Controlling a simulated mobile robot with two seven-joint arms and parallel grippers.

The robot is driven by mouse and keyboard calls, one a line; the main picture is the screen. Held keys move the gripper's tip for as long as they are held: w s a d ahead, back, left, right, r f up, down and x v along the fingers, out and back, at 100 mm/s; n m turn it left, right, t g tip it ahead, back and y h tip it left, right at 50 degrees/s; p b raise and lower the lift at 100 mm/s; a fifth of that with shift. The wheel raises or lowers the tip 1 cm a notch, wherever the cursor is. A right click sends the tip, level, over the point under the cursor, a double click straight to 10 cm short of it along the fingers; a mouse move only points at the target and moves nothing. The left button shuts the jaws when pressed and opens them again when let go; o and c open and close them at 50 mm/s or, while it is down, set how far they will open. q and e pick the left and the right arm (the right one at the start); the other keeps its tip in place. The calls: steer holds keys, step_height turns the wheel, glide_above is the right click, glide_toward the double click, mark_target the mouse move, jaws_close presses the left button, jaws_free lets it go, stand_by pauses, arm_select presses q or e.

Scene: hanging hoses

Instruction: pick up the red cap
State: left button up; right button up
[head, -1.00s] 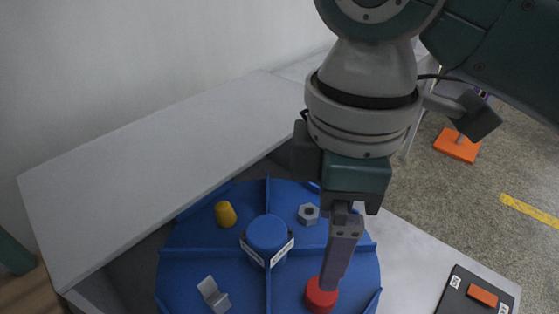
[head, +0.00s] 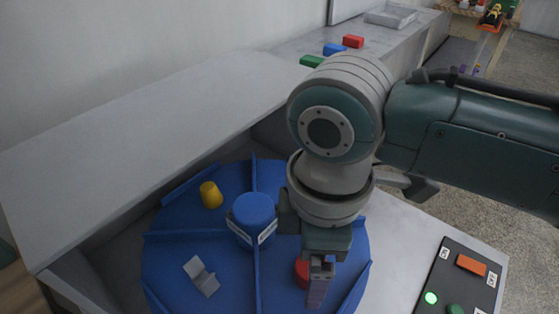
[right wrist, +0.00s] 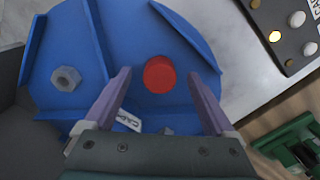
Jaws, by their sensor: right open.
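The red cap (head: 302,272) sits on the blue divided turntable (head: 190,240), in the sector nearest the right side of the head view. It is partly hidden there behind my right gripper (head: 318,296). In the right wrist view the round red cap (right wrist: 159,74) shows whole, between the two spread fingers of my right gripper (right wrist: 160,80). The gripper is open and empty, with a finger on each side of the cap. I cannot tell how far the fingertips are above the turntable. My left gripper is not in view.
A blue hub (head: 254,212) stands at the turntable's middle, with raised dividers around it. A yellow piece (head: 211,195), a grey block (head: 201,277) and a grey nut (right wrist: 66,79) lie in other sectors. A panel (head: 440,275) with a lit green button is at right.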

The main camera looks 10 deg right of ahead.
steer(key=c, duration=1.4)
steer(key=shift+r, duration=0.1)
